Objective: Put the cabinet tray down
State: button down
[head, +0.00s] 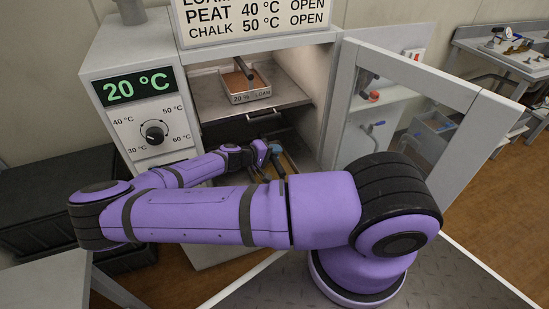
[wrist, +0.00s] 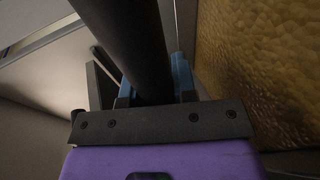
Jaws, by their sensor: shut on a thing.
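My gripper (head: 268,154) is low in the front of the open cabinet, below the upper shelf. In the wrist view its blue fingers (wrist: 182,78) are shut on a thick dark bar (wrist: 140,40), which looks like a tray handle. The held tray (head: 291,164) shows only in part behind my arm, with brown contents. Golden-brown grainy soil (wrist: 260,65) fills the right of the wrist view. Whether the held tray touches a surface below is hidden. A second tray (head: 252,97), labelled "20 % LOAM", with its own dark handle, sits on the upper shelf.
The upper shelf (head: 212,102) lies just above my gripper. The glass cabinet door (head: 400,110) stands open at the right. The control panel (head: 150,120) at the left reads 20 °C, with a black knob. A sign above lists peat and chalk temperatures. Black boxes (head: 50,190) stand at the left.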

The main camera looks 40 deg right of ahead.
jog(key=shift+f, duration=1.15)
jog(key=c, duration=0.9)
grip_release()
jog(key=shift+f, duration=0.1)
